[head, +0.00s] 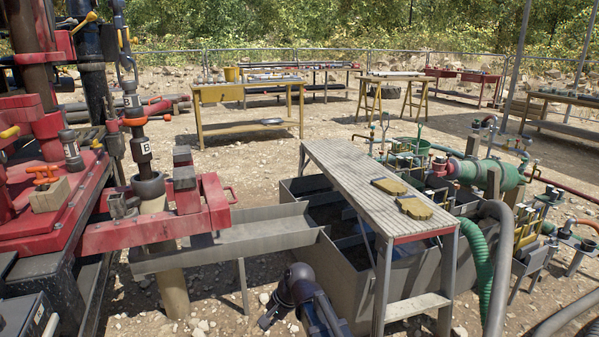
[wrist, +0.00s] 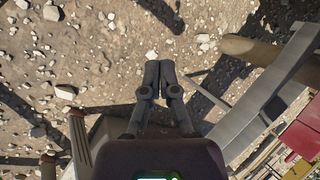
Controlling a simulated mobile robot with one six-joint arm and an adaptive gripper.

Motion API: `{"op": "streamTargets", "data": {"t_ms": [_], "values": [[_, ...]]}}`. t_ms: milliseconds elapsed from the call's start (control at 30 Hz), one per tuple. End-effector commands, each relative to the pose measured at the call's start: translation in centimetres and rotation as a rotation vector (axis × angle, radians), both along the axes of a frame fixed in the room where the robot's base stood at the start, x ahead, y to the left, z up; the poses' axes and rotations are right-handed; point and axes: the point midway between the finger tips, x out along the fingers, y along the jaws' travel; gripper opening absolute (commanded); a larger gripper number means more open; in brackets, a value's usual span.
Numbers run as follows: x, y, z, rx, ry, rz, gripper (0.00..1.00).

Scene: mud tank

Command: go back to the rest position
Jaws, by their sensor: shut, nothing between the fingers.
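My gripper (wrist: 160,72) shows in the wrist view with its two dark fingers side by side and their tips together. It is shut and holds nothing. It points down at bare stony ground and touches no object. In the head view part of my dark arm shows low in the middle, in front of the grey mud tank (head: 345,285). The fingers cannot be made out clearly there.
A grey metal trough (head: 240,236) runs from the red rig (head: 155,232) to the tank; it is at the right in the wrist view (wrist: 265,90). A tan pipe (head: 172,290) stands under the trough. A walkway (head: 345,165) with yellow gloves (head: 413,207) spans the tank.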

Motion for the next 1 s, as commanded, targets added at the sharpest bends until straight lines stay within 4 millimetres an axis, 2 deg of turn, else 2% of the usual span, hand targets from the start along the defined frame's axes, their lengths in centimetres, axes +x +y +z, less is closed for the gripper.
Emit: {"op": "streamTargets", "data": {"t_ms": [33, 300, 500, 767, 1000], "values": [[-0.5, -2.6, -0.3, -0.04, -0.029, 0.025, 0.0], [-2.3, -14.3, -1.5, -0.263, -0.132, 0.209, 0.0], [-4.2, -20.4, -1.8, -0.385, -0.149, 0.324, 0.0], [-6.6, -26.2, -1.8, -0.494, -0.135, 0.437, 0.0], [-6.3, -26.0, 1.2, -0.494, -0.136, 0.442, 0.0]]}}
